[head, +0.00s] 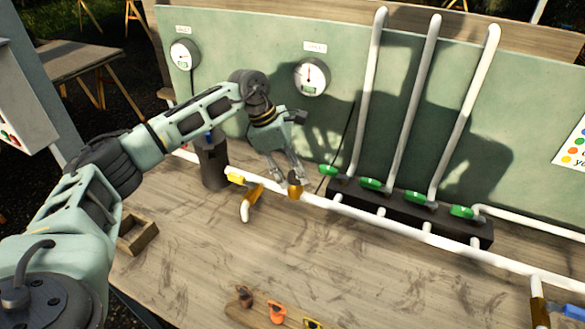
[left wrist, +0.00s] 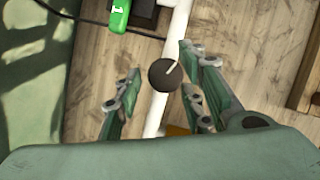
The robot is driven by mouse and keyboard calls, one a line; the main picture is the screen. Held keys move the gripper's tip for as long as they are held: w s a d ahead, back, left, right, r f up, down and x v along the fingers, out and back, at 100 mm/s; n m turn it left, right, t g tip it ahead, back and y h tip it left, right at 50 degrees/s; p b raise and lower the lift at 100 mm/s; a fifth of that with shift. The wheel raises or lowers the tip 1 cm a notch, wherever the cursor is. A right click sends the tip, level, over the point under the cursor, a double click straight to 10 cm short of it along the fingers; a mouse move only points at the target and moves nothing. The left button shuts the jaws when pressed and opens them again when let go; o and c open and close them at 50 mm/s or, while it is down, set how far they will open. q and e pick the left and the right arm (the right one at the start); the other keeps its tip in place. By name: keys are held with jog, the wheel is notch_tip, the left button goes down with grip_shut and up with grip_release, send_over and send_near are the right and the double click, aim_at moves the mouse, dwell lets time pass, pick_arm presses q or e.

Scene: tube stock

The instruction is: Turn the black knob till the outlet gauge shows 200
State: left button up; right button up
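The black knob (left wrist: 165,74) is round with a pale pointer line, on the white pipe in the left wrist view. In the head view the knob (head: 295,178) is partly hidden by my fingers. My left gripper (head: 288,176) is over it, fingers pointing down. In the left wrist view the gripper (left wrist: 158,64) is open, one finger on each side of the knob, the right one nearer; I cannot tell whether either touches. The gauge I take as the outlet gauge (head: 311,77) is on the green panel, needle about straight up; its numbers are too small to read. My right gripper is not in view.
Another gauge (head: 185,55) is at the panel's left. Green-handled valves (head: 371,184) stand on a black manifold (head: 390,205) to the right. A yellow valve (head: 252,190) is left of the knob. Orange and dark parts (head: 276,312) lie at the front; the middle of the bench is clear.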

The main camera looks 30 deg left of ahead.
pick_arm(q)
jog(key=shift+r, duration=0.15)
jog(key=c, duration=0.8)
jog(key=shift+w+m+b, duration=0.1)
jog(key=shift+m+b, duration=0.3)
jog(key=shift+r+m, duration=0.15)
jog(key=shift+m, duration=0.15)
jog(key=o, duration=1)
jog(key=shift+w, duration=0.15)
jog(key=v, duration=1.1)
jog(key=shift+a+r, duration=0.25)
jog(key=shift+r, duration=0.15)
